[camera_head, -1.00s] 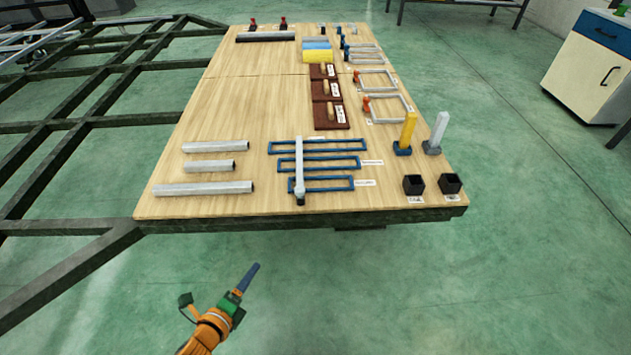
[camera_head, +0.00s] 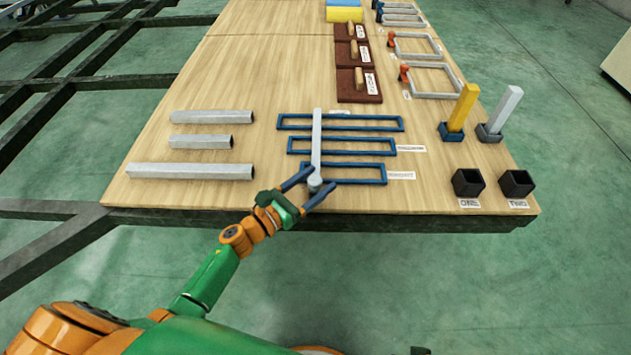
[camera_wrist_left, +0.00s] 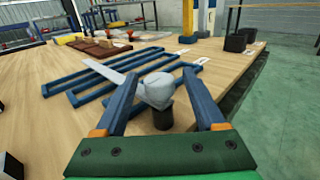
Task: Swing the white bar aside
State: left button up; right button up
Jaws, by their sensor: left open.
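The white bar (camera_head: 316,145) lies across several blue rectangular frames (camera_head: 342,146) on the wooden table. Its near end has a round knob, close to the table's front edge. My left gripper (camera_head: 314,186) is open at that near end, with one finger on each side of it. In the left wrist view the bar's knob (camera_wrist_left: 158,88) shows between the two blue fingers, above a dark post (camera_wrist_left: 163,115). I cannot tell whether the fingers touch it. My right gripper is not in view.
Several grey square tubes (camera_head: 190,172) lie left of the frames. Two black open boxes (camera_head: 467,182) stand at the front right corner, with a yellow post (camera_head: 463,107) and a grey post (camera_head: 502,110) behind them. Brown boards with handles (camera_head: 358,85) lie further back.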

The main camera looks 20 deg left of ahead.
pick_arm(q)
grip_shut()
dwell(1.4)
